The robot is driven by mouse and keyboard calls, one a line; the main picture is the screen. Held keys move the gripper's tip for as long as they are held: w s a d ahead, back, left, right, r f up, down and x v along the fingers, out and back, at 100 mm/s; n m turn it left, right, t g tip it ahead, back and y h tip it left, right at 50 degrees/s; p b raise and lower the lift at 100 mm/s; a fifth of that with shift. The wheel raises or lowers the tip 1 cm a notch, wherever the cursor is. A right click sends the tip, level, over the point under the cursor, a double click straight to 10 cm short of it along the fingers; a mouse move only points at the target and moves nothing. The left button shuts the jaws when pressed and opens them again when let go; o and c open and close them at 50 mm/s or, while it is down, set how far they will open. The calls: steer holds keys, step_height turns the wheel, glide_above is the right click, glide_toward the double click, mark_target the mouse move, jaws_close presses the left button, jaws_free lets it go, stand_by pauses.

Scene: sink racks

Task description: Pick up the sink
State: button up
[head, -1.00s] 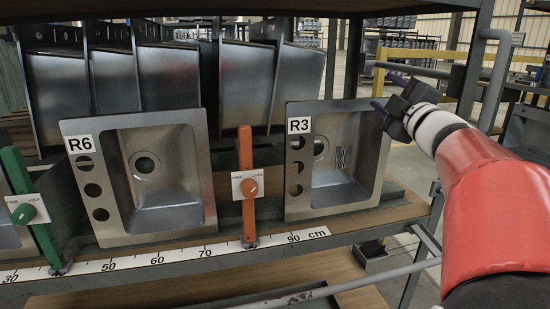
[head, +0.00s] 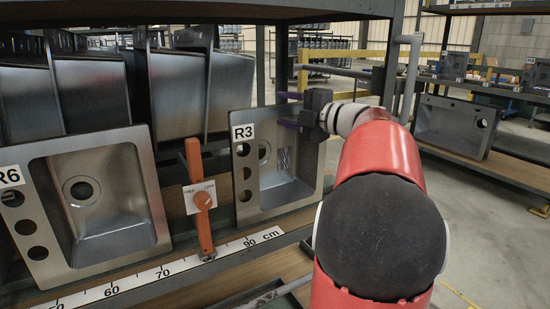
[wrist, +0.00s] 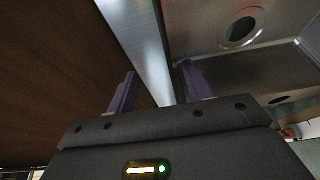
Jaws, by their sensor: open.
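The steel sink labelled R3 (head: 283,192) stands upright, leaning back on the rack, with three holes down its left rim. My gripper (head: 279,109) is open at its upper right part, its purple fingers pointing left in the head view. In the wrist view, a bright metal edge (wrist: 140,40) runs between the spread fingers of my gripper (wrist: 158,72). I cannot tell whether either finger touches it. A second sink labelled R6 (head: 105,243) leans to the left, partly cut off by the picture edge.
An orange lever (head: 194,160) with a FREE/LOCK dial (head: 203,199) stands between the sinks. A ruler strip (head: 190,264) runs along the shelf front. Several sinks (head: 180,92) stand behind. A rack post (head: 391,50) and grey rail (head: 412,75) are near my arm.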

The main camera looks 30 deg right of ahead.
steer(key=shift+x, duration=1.05)
jaws_close()
steer(key=shift+r, duration=0.2)
